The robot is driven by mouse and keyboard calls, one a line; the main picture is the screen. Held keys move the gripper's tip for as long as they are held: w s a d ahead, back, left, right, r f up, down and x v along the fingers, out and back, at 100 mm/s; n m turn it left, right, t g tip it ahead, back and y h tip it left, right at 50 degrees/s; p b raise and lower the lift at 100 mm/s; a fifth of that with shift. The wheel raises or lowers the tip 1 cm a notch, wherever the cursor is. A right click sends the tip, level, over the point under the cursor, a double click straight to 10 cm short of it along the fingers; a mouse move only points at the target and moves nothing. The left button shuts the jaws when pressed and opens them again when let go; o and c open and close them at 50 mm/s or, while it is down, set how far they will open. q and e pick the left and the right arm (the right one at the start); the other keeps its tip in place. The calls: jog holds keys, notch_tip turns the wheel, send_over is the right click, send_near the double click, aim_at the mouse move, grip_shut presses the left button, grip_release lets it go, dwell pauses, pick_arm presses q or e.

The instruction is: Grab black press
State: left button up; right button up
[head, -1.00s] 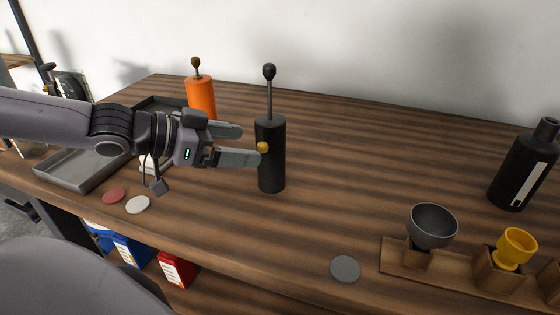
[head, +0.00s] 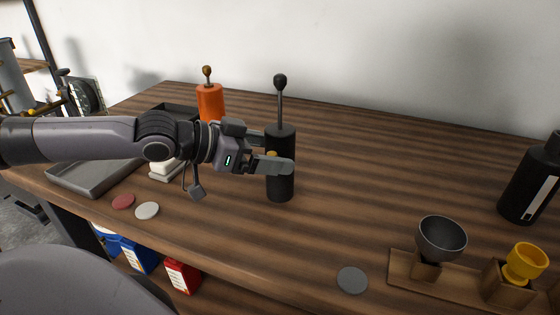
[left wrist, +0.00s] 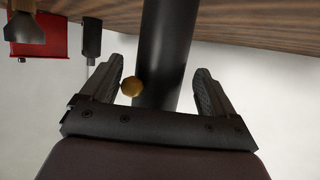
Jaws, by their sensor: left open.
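The black press (head: 281,186) stands upright on the wooden table, a black cylinder with a thin rod and a dark knob on top. My left gripper (head: 280,157) is open at the press's upper body, with one finger crossing in front of it. In the left wrist view the black press (left wrist: 165,60) runs between the two open fingers of the left gripper (left wrist: 158,90), with gaps at the sides. My right gripper is not in view.
An orange press (head: 210,102) stands behind my left arm. Grey trays (head: 95,178) lie at the left. Red and white discs (head: 147,211) lie near the front edge. A dark bottle (head: 530,185) and a wooden holder with cups (head: 440,238) are at right. The table's middle is clear.

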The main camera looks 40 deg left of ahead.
pick_arm(q)
jog(key=shift+w+d+f, duration=0.2)
jog(key=shift+w+d, duration=0.05)
jog(key=shift+w, duration=0.4)
jog(key=shift+w+d+f, duration=0.25)
jog(key=shift+w+d, duration=0.1)
jog(key=c, duration=1.2)
jog(key=shift+r, duration=0.15)
grip_shut()
